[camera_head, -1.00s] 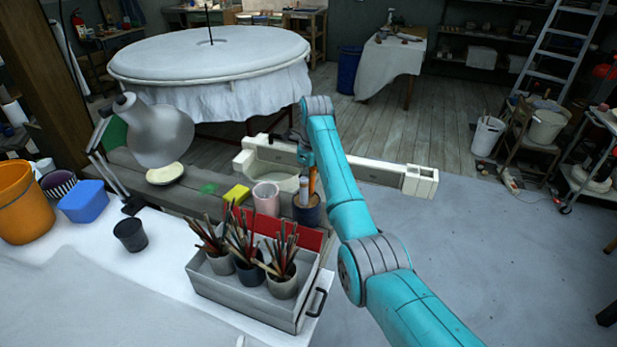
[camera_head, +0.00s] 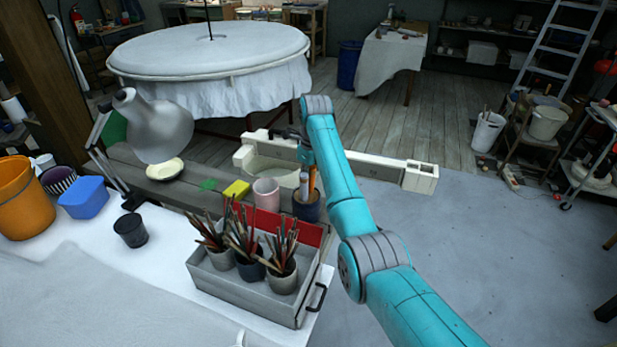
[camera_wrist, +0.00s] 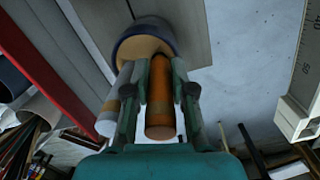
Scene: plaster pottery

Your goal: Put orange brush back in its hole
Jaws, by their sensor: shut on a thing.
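The orange brush (camera_wrist: 160,108) is between the fingers of my gripper (camera_wrist: 161,80), which is shut on it. In the head view the orange brush (camera_head: 312,181) stands upright at the dark blue holder (camera_head: 307,210), and my gripper (camera_head: 306,158) is just above that holder. In the wrist view the far end of the brush meets the wooden top of the holder (camera_wrist: 145,45). The hole is hidden behind the brush, and I cannot tell how deep the brush sits. A white brush (camera_wrist: 115,100) stands in the same holder, just left of the fingers.
A pink cup (camera_head: 266,197) and a yellow sponge (camera_head: 237,190) stand left of the holder. A grey box (camera_head: 245,298) with several pots of tools is in front. A lamp (camera_head: 158,130) stands at the left.

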